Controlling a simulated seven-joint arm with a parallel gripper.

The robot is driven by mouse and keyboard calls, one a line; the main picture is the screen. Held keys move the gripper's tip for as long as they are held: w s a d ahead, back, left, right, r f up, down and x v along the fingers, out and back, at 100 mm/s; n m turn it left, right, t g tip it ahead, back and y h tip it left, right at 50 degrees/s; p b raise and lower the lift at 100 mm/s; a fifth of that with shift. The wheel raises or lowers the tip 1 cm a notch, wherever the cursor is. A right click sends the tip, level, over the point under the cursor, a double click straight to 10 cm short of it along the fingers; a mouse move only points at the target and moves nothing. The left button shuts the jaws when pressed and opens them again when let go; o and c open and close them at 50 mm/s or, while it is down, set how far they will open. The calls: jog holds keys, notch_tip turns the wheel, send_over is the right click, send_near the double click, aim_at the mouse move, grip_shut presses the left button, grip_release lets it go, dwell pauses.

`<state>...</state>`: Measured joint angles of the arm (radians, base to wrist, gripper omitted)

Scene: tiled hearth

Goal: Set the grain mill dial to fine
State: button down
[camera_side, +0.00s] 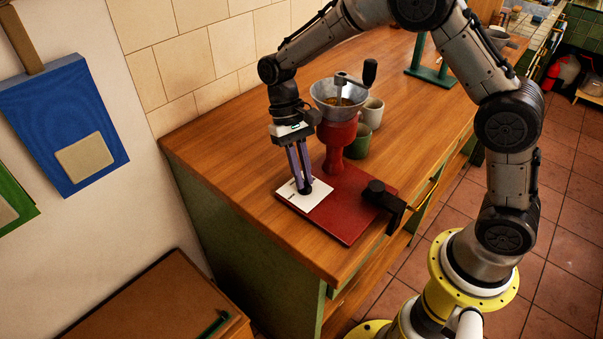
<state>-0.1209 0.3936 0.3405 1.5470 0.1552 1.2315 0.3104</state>
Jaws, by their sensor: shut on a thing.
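The grain mill (337,143) has a red body, a grey funnel hopper (323,92) with grain in it and a crank with a black knob. It stands on a red base board (347,218) on the wooden counter. A white dial plate (316,204) lies at the left end of the board. My gripper (304,187) points down over this plate, its fingers shut on a small dark dial knob (307,190). The fingers hide most of the knob. Marks on the plate are too small to read, so the dial's setting cannot be told.
A black clamp (389,200) holds the board's right side at the counter edge. A green mug (358,143) and a white mug (373,112) stand close behind the mill. A green stand (430,72) is farther back. The counter (235,165) left of the plate is clear.

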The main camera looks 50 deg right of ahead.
jog(key=shift+d+r+m+y, duration=0.1)
jog(key=shift+m+y, duration=0.3)
jog(key=shift+m, duration=0.7)
jog(key=shift+t, duration=0.3)
jog(key=c, duration=0.9)
grip_release()
jog(key=shift+r, duration=0.1)
jog(key=w+d, duration=0.2)
jog(key=w, duration=0.1)
jog(key=w+d, duration=0.2)
jog(key=w, duration=0.2)
jog(key=w+d, duration=0.1)
jog(key=w, duration=0.3)
jog(key=shift+d+r, duration=0.4)
